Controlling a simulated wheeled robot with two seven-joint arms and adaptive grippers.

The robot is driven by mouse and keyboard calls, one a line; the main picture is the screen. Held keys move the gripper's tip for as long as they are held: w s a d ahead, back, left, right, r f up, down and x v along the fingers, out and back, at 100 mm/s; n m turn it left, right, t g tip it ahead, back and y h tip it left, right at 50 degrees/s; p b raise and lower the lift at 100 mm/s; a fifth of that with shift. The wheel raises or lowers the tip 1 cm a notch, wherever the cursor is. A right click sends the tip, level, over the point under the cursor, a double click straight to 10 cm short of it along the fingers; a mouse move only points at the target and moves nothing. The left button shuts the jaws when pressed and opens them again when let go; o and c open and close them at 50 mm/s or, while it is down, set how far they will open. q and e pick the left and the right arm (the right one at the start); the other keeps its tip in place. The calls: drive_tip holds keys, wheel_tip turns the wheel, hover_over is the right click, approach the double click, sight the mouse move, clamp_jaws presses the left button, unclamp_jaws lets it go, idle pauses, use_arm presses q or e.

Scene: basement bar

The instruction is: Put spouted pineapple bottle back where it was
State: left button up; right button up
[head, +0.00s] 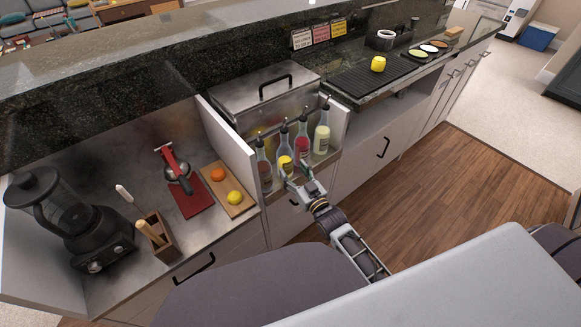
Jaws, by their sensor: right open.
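Several spouted bottles stand upright in a row in the metal bottle rail (325,158) at the front of the counter. From left to right they are a dark bottle (263,165), a clear-necked bottle with yellow low down (285,160), a red bottle (302,148) and a pale yellow bottle (322,138). I cannot read the labels, so I cannot tell which is pineapple. My right gripper (298,174) is open, just in front of the yellow-bottomed and red bottles, and hides their lower parts. I cannot tell whether it touches them. My left gripper is not in view.
Behind the rail is a lidded steel ice bin (265,96). To the left are a cutting board (229,190) with fruit, a red mat (188,196) with tools, a wooden holder (158,240) and a blender (75,220). A ribbed black mat (365,82) lies to the right.

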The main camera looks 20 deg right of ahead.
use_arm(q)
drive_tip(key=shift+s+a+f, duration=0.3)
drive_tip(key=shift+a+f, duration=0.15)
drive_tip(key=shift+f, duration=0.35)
use_arm(e)
drive_tip(key=s, duration=0.2)
drive_tip(key=s+d, duration=0.1)
drive_tip(key=s, duration=0.2)
